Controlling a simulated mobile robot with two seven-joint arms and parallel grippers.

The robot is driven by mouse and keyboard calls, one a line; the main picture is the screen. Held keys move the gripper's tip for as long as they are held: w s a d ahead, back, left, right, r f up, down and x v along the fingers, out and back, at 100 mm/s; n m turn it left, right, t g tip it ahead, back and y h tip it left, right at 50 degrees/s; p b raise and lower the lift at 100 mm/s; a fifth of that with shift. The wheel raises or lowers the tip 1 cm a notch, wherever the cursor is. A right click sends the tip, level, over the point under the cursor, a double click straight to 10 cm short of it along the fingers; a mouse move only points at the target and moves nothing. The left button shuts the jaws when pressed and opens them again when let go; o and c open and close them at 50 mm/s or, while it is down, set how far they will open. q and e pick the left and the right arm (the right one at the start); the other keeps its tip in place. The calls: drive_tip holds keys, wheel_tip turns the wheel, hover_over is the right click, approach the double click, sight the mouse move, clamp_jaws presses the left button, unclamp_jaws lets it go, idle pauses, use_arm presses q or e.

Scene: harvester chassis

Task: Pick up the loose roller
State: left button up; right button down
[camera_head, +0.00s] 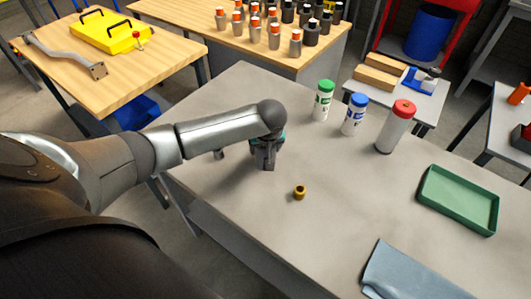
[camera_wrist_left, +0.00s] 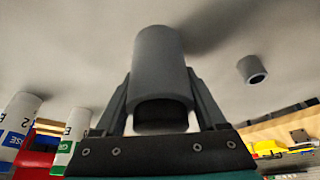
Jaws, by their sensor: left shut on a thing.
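My left gripper (camera_head: 265,160) is over the grey table, pointing down. In the left wrist view its two fingers (camera_wrist_left: 160,100) are closed on the sides of a grey cylindrical roller (camera_wrist_left: 160,58) with a hollow near end. In the head view the roller is mostly hidden by the gripper, and I cannot tell whether it touches the table. A second, small grey hollow cylinder (camera_wrist_left: 251,69) stands apart on the table; it also shows in the head view (camera_head: 219,154), partly behind my arm. My right gripper is not in view.
A small brass ring (camera_head: 299,192) lies on the table near the gripper. Green-capped (camera_head: 323,100), blue-capped (camera_head: 353,114) and red-capped (camera_head: 395,127) containers stand at the back. A green tray (camera_head: 458,199) and a blue cloth (camera_head: 410,275) lie to the right. The table's middle is clear.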

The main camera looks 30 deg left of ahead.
use_arm(q)
clamp_jaws()
drive_tip(key=shift+r, duration=0.1)
idle(0.4)
